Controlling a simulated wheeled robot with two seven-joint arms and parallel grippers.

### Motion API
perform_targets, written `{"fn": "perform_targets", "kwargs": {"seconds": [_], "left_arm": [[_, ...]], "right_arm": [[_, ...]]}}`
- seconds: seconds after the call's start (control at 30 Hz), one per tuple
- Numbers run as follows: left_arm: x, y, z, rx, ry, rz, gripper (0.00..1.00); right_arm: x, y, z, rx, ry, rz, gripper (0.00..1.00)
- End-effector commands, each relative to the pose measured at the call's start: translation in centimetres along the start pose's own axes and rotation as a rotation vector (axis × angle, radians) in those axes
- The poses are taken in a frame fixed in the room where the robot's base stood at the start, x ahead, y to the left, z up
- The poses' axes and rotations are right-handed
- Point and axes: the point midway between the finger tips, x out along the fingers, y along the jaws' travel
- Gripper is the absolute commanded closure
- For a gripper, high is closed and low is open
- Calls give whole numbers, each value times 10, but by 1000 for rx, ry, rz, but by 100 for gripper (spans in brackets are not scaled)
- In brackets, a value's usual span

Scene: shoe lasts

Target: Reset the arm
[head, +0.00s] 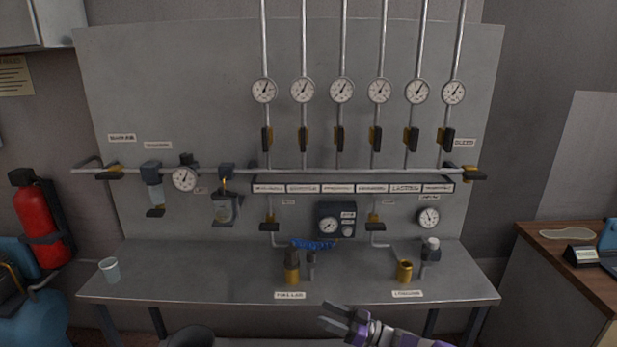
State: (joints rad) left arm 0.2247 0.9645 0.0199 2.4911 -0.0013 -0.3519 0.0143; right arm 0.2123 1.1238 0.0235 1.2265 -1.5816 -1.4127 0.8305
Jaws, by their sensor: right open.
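My right gripper (342,317) shows at the bottom of the head view, right of centre. Its arm, with purple and white parts, comes in from the lower right. The jaws are open and empty and point left. In the picture they lie just below the front edge of the grey bench (210,270), apart from anything on it. My left gripper is not in view.
A grey back panel carries pipes, valves and several gauges (342,90). On the bench stand a cup (109,270), a brass fitting (292,270) and a brass cup (404,271). A red extinguisher (38,222) hangs left; a wooden desk (560,262) stands right.

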Motion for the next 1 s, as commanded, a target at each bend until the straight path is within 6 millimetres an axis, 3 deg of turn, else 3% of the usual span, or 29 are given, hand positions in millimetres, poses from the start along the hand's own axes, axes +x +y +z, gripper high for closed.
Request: {"fn": "perform_targets", "kwargs": {"seconds": [0.13,0.2,0.27,0.37,0.5,0.63,0.8,0.9,1.0], "left_arm": [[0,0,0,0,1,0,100],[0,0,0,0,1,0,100],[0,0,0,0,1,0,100],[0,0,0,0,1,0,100],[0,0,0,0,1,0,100],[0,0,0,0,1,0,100],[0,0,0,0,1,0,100],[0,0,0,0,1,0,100],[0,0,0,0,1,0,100]], "right_arm": [[-10,16,39,116,-2,285,43],[-23,20,67,190,-43,441,43],[-38,17,96,263,-101,569,43],[-69,-4,148,400,-240,759,43],[-119,-67,217,618,-494,958,43],[-159,-147,259,814,-732,1057,43],[-193,-240,279,1022,-974,1098,43],[-204,-275,280,1099,-1058,1101,43],[-209,-293,280,1138,-1099,1101,43]]}}
